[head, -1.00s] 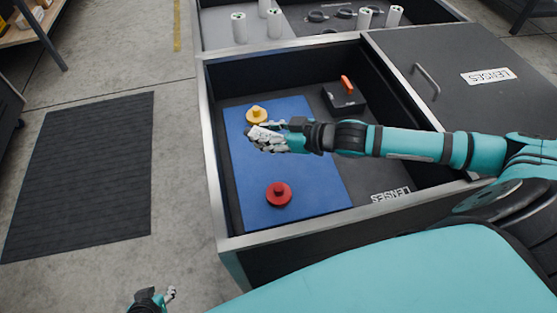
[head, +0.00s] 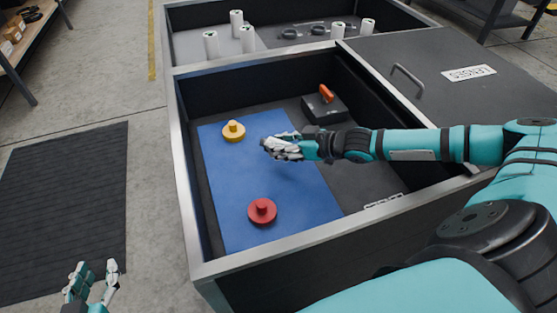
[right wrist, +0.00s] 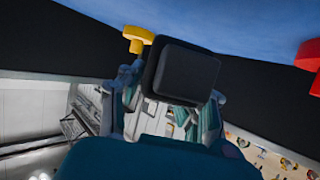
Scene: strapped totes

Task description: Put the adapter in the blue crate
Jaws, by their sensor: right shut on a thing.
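My right gripper (head: 268,146) is above the blue panel on the tote floor, right of the yellow knobbed disc. In the right wrist view its fingers (right wrist: 165,90) are shut on a dark rounded block, taken to be the adapter (right wrist: 188,72). In the head view the block cannot be made out against the hand. My left gripper (head: 97,272) is low at the left, over the floor outside the tote, with its fingers apart and empty. A blue crate with walls is not visible; the blue thing in view is a flat panel (head: 225,190).
The grey-rimmed tote (head: 183,180) holds a yellow disc (head: 233,131), a red disc (head: 262,211) and a black box with an orange handle (head: 325,105). A lid marked LENSES (head: 455,95) covers its right side. Several white cylinders stand in the compartment behind.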

